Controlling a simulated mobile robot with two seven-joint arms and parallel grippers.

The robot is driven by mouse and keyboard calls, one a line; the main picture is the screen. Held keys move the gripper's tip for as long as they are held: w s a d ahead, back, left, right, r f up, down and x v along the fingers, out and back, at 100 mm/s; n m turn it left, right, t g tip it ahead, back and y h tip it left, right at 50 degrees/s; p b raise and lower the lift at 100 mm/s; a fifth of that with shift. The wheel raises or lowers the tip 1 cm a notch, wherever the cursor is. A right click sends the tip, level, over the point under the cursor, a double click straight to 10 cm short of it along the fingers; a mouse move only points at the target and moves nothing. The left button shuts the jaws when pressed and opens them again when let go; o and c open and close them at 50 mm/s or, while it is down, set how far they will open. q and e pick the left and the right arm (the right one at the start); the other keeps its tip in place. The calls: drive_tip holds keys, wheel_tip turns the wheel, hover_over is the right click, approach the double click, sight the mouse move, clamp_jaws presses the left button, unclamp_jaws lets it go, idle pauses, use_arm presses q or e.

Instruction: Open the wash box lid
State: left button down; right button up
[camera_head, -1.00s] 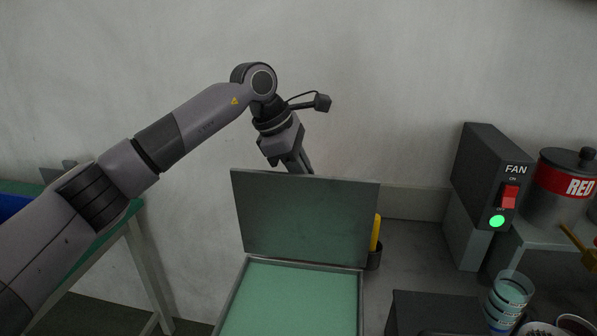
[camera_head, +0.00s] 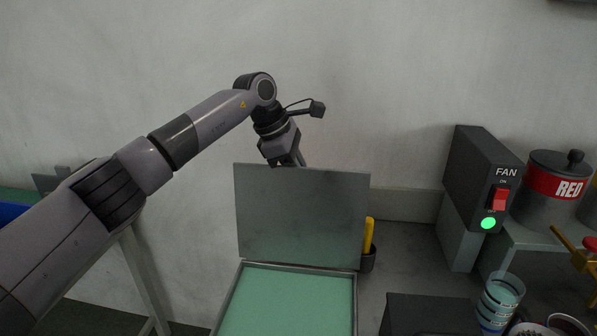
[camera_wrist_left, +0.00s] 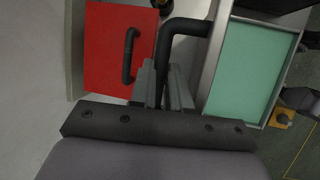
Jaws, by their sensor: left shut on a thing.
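The wash box (camera_head: 229,298) sits at the bottom centre of the head view, with its pale green inside showing. Its grey lid (camera_head: 302,215) stands up steeply at the back edge, inner face toward me. My left gripper (camera_head: 299,160) is behind the lid's top edge, its fingertips hidden there. In the left wrist view my left gripper (camera_wrist_left: 164,84) is shut on the lid's black bent handle (camera_wrist_left: 188,27), and the green inside of the wash box (camera_wrist_left: 245,75) lies to the right. My right gripper is not in view.
A yellow-handled item (camera_head: 369,233) in a dark cup stands right of the lid. The fan box (camera_head: 484,180) and red-banded pot (camera_head: 553,185) are at the right. A red panel with a black handle (camera_wrist_left: 118,45) shows in the left wrist view. A wall is behind.

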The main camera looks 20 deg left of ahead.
use_arm(q)
drive_tip(key=shift+a+f, duration=0.1)
drive_tip(key=shift+f, duration=0.25)
drive_tip(key=c, duration=1.1)
unclamp_jaws()
drive_tip(key=shift+r, duration=0.1)
drive_tip(key=b+v, duration=0.1)
drive_tip(key=v, duration=0.6)
drive_tip(key=shift+r, duration=0.2)
drive_tip(key=shift+a, duration=0.1)
